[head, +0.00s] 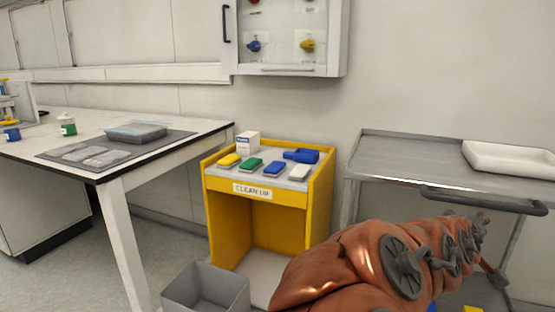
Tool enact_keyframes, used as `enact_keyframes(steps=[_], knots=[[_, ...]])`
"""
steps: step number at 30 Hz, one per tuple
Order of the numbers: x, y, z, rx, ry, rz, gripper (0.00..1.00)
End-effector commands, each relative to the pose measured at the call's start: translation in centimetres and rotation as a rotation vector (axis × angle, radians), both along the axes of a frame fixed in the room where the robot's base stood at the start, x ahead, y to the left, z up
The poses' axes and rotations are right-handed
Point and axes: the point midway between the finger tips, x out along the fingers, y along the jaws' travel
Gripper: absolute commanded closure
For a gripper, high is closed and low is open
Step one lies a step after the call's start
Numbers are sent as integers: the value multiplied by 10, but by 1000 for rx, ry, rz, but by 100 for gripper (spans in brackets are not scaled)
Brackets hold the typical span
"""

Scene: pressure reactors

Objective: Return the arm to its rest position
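My arm, orange-brown with grey joint caps, fills the lower right of the head view and reaches away to the right, in front of the grey cart. Small dark grey parts show at its far end, where my gripper (494,274) seems to be. Its fingers are too small and too overlapped to tell whether they are open or shut. I see nothing clearly held.
A grey cart (400,152) with a white tray (510,158) stands behind my arm. A yellow clean-up stand (226,232) holds sponges and a box. A grey bin (207,290) stands before it. A white bench (190,128) is at left; a cabinet (290,72) hangs above.

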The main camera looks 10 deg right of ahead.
Motion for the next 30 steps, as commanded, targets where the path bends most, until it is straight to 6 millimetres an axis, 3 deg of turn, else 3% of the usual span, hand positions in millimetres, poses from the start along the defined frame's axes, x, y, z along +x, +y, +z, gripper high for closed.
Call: enact_keyframes(steps=[1, 8, 17, 23, 30], knots=[[-1, 10, 15, 56, -3, 0, 52], [-14, 61, 16, 321, 27, -23, 52], [-43, 143, 31, 634, 133, -46, 52], [-73, 201, 51, 812, 246, -57, 52], [-122, 267, 89, 981, 422, -70, 52]])
